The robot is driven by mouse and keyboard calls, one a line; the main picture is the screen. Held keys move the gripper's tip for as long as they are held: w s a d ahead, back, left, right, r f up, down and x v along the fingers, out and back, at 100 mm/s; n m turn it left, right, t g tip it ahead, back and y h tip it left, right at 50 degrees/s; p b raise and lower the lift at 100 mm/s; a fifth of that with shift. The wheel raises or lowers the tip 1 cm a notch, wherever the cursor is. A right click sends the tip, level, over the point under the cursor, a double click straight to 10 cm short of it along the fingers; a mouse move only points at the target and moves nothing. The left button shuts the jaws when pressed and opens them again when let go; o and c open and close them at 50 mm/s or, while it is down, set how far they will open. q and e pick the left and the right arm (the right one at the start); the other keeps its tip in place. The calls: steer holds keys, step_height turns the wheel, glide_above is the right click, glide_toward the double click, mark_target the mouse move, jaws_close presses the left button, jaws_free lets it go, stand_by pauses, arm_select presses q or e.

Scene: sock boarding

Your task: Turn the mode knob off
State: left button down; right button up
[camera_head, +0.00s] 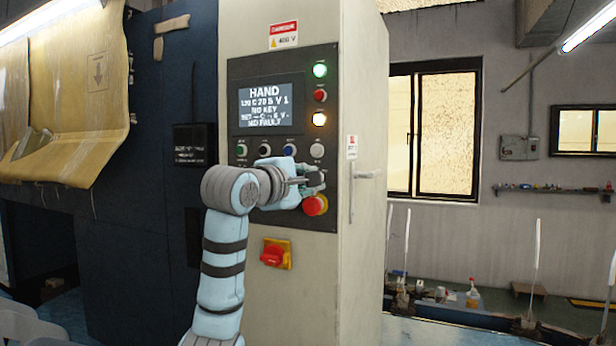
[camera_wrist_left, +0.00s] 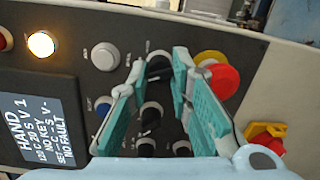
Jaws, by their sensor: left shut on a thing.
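The control panel (camera_head: 268,85) on the beige cabinet has a screen (camera_head: 268,104) reading HAND, with NO KEY and NO FAULT lines. My left gripper (camera_head: 308,184) is at the panel's lower right, hiding the controls behind it. In the left wrist view its two teal fingers (camera_wrist_left: 159,60) stand on either side of a black knob (camera_wrist_left: 158,66), shut on it. Another black knob (camera_wrist_left: 150,113) lies below it in that view, between the fingers. The label of the held knob is not readable, so I cannot tell whether it is the mode knob. My right gripper is not in view.
A red emergency stop on a yellow base (camera_head: 315,205) sits close beside the gripper. A red and yellow rotary switch (camera_head: 276,254) is lower on the cabinet. Push buttons, including a blue one (camera_head: 290,150), line up above the gripper. A cabinet handle (camera_head: 368,174) sticks out right.

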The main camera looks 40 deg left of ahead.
arm_select(q)
steer(key=m+p, duration=0.1)
steer(key=m, duration=0.3)
steer(key=shift+r+m+p, duration=0.15)
steer(key=shift+m+p, duration=0.15)
steer(key=shift+p, duration=0.1)
stand_by(0.4)
steer(key=c, duration=1.7)
jaws_free()
steer(key=shift+w, duration=0.1)
steer(key=v, duration=1.2)
steer(key=shift+d, duration=0.15)
steer(key=shift+w, duration=0.1)
